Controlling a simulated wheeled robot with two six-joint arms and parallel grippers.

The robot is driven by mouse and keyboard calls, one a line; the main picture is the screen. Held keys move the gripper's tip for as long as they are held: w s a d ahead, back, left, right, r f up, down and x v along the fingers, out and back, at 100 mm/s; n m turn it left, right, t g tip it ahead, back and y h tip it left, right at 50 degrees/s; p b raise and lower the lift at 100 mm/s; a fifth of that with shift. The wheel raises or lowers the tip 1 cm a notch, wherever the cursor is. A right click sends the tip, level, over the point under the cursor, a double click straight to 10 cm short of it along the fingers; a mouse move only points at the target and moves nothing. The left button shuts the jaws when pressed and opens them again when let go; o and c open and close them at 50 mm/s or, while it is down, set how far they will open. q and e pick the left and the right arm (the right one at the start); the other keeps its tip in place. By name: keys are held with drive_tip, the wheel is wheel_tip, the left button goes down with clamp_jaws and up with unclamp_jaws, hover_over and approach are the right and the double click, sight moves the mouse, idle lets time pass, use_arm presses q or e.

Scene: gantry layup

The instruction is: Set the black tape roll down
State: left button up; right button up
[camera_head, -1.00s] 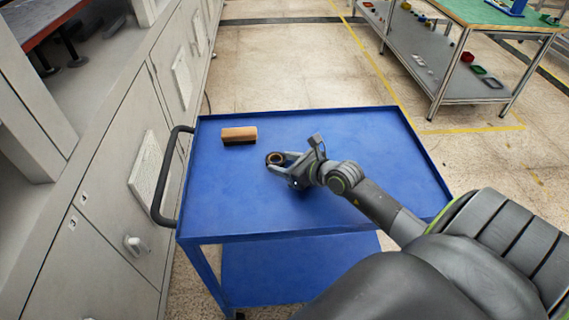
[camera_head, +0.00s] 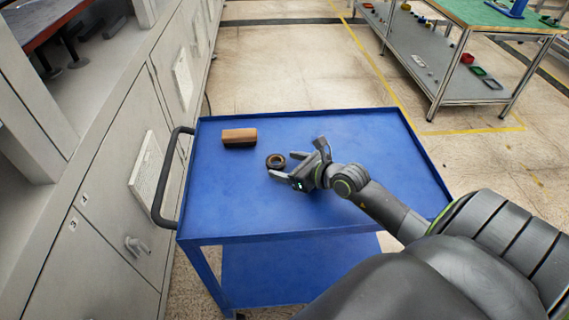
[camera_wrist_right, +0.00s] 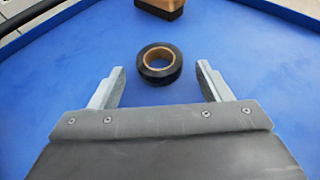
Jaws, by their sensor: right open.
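The black tape roll (camera_head: 276,161), with a tan core, lies flat on the blue cart top (camera_head: 330,215). It also shows in the right wrist view (camera_wrist_right: 159,64), just beyond the fingertips and centred between them. My right gripper (camera_head: 284,166) is open and empty, with its fingers pointing at the roll and a small gap to it. In the right wrist view the two fingers (camera_wrist_right: 160,80) are spread wide on either side. My left gripper is not in view.
A brush-like block with a wooden top (camera_head: 239,137) lies on the cart left of the roll. The cart has a raised rim and a black handle (camera_head: 165,180) at its left. Grey cabinets (camera_head: 110,170) stand to the left. A green-topped bench (camera_head: 480,40) stands at the back right.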

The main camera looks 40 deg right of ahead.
drive_tip(key=p+v, duration=0.2)
drive_tip(key=v, duration=0.8)
drive_tip(key=shift+s+p, duration=0.3)
drive_tip(key=shift+s, duration=0.05)
drive_tip(key=shift+d, duration=0.1)
